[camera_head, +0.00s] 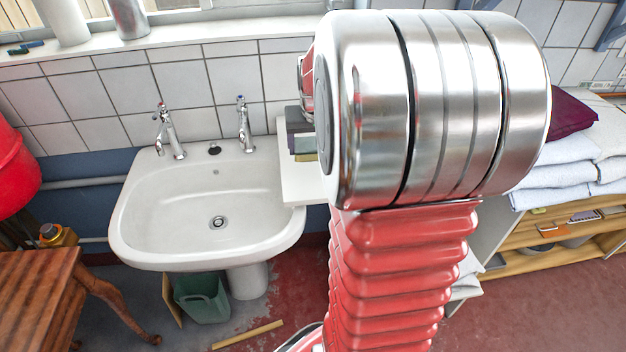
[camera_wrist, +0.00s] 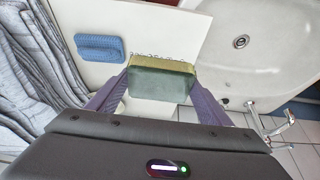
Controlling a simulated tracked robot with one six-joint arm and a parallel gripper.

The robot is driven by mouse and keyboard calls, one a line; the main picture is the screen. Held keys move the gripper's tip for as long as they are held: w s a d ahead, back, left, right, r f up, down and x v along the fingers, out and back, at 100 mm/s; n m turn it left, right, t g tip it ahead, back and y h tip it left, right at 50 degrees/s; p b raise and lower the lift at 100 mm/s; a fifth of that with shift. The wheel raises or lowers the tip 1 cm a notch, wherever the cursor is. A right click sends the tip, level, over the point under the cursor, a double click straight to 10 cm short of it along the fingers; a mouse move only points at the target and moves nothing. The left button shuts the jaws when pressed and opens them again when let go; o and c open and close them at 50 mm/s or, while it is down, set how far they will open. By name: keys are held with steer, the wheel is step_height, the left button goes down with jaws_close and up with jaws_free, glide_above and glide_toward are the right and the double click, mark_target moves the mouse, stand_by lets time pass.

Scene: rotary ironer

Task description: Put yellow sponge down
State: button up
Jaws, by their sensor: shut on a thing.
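My gripper (camera_wrist: 162,92) is shut on the yellow sponge (camera_wrist: 162,64), which has a green side facing the wrist camera and a yellow strip along its far edge. The sponge is over a white shelf or board (camera_wrist: 160,22) beside the sink; I cannot tell whether it touches the surface. In the head view, a bit of the sponge (camera_head: 305,157) shows beside my arm above the white board (camera_head: 303,185). Most of my gripper is hidden there behind my arm.
A blue sponge (camera_wrist: 99,47) lies on the board to the left. The white sink (camera_head: 208,205) with two taps adjoins the board. Folded grey cloths (camera_wrist: 30,65) are stacked on its other side. A tiled wall (camera_head: 190,85) stands behind.

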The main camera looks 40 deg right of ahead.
steer(key=shift+f, duration=3.15)
steer(key=shift+f, duration=1.85)
steer(key=shift+f, duration=0.1)
steer(key=o, duration=1.1)
steer(key=v, duration=1.2)
